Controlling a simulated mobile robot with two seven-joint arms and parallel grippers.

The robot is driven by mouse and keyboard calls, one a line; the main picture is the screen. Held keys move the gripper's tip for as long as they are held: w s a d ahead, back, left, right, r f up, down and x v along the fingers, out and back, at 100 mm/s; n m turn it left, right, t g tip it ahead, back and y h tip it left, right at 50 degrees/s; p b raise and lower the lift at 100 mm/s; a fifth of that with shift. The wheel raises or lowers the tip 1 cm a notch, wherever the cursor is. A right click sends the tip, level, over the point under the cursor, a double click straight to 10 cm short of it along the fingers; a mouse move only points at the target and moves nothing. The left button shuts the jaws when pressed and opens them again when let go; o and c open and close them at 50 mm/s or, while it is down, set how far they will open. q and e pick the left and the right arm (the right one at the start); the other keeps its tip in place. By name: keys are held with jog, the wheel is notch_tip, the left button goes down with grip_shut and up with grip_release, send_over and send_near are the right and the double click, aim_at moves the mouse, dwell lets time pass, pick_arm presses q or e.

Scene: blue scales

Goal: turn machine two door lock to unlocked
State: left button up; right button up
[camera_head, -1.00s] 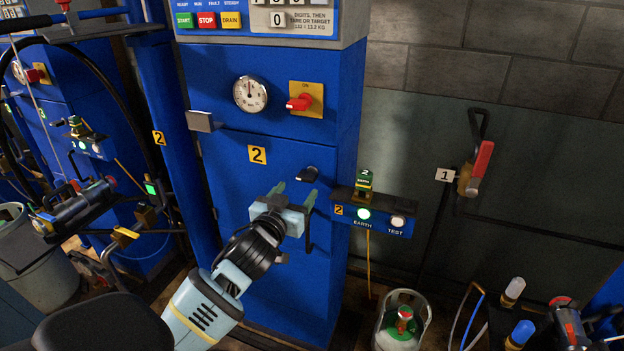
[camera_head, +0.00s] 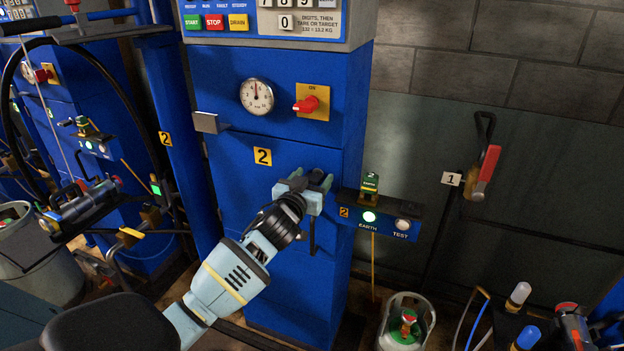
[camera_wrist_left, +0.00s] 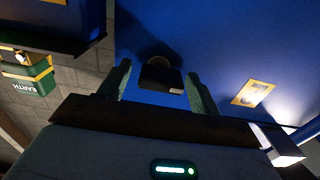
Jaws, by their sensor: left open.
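The blue door (camera_head: 236,220) of machine two carries a yellow number 2 plate (camera_head: 262,157). My left gripper (camera_head: 312,178) is at the door's upper right, its two greenish fingers open and pointing at the door. The black door lock knob (camera_wrist_left: 160,76) shows between the fingers in the left wrist view, with blue door visible on both sides of it, apart from the fingers. In the head view the gripper mostly hides the knob, so its turned position cannot be told. A dark door handle (camera_head: 312,236) hangs below the gripper. My right gripper is not in view.
An earth and test box (camera_head: 385,228) with a lit green lamp juts out right of the gripper. A red switch (camera_head: 307,104) and a dial gauge (camera_head: 257,96) sit above the door. A metal bracket (camera_head: 210,122) sticks out at the upper left.

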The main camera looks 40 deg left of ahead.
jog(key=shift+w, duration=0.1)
pick_arm(q)
jog(key=c, duration=1)
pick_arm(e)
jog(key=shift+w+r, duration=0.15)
pick_arm(q)
jog(key=m+p, duration=0.1)
jog(key=m, duration=0.2)
jog(key=shift+r, duration=0.15)
jog(key=m+p, duration=0.2)
jog(key=m, duration=0.3)
jog(key=shift+d, duration=0.15)
jog(key=m+p, duration=0.1)
jog(key=m, duration=0.4)
jog(key=shift+d+m, duration=0.1)
jog(key=shift+m, duration=0.3)
jog(key=shift+w+f+m+p, duration=0.15)
jog(key=shift+m+p, duration=0.25)
jog(key=shift+m, duration=1.6)
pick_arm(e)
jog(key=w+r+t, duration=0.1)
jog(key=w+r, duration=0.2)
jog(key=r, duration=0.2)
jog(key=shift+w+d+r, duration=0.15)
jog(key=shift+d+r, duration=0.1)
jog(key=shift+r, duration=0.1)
pick_arm(q)
jog(key=shift+f, duration=0.1)
